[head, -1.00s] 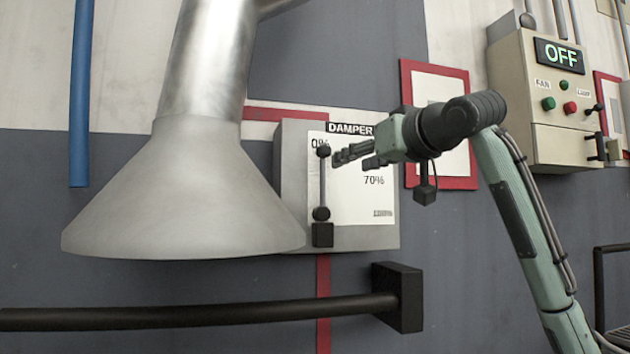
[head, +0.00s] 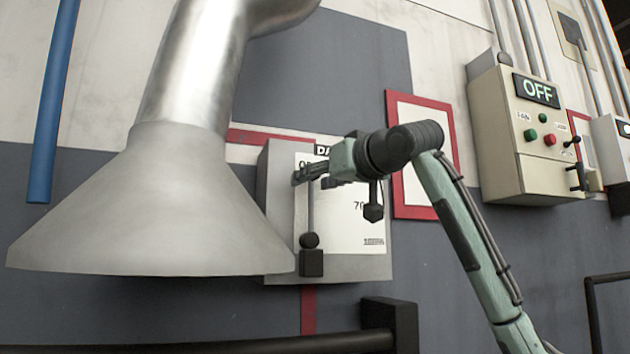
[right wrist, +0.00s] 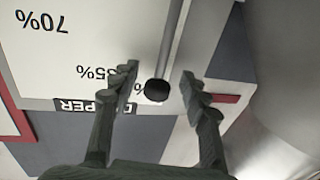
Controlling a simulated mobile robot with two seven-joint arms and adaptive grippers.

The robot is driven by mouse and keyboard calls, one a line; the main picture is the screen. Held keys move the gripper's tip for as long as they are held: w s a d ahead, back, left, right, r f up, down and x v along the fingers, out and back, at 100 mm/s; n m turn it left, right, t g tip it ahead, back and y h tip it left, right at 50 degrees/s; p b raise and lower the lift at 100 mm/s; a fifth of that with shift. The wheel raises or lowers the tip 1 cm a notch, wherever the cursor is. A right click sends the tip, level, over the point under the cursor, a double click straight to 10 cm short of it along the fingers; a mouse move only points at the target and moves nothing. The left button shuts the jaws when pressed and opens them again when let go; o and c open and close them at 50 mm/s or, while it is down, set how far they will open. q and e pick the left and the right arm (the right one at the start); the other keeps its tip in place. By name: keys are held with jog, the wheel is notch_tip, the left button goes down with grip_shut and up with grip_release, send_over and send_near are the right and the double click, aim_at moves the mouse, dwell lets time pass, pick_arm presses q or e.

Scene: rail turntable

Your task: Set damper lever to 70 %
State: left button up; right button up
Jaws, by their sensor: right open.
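The damper box (head: 345,267) hangs on the wall with a white scale plate, partly covered by my right arm. Its damper lever (head: 310,215) stands upright at the 0 % end, above a dark pivot (head: 309,241). My right gripper (head: 300,176) is open at the lever's top. In the right wrist view, the lever's black knob (right wrist: 157,91) sits between the two open fingers (right wrist: 160,85), apart from both. The 70 % mark (right wrist: 42,21) shows there at the upper left. My left gripper is not in view.
A large metal hood (head: 155,205) stands close to the left of the damper box. A dark rail (head: 250,345) runs below. A red-framed panel (head: 425,205) and a fan control box (head: 535,130) reading OFF are to the right.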

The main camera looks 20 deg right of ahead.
jog(key=shift+w+a, duration=0.1)
jog(key=shift+w, duration=0.1)
jog(key=shift+c, duration=0.3)
grip_shut()
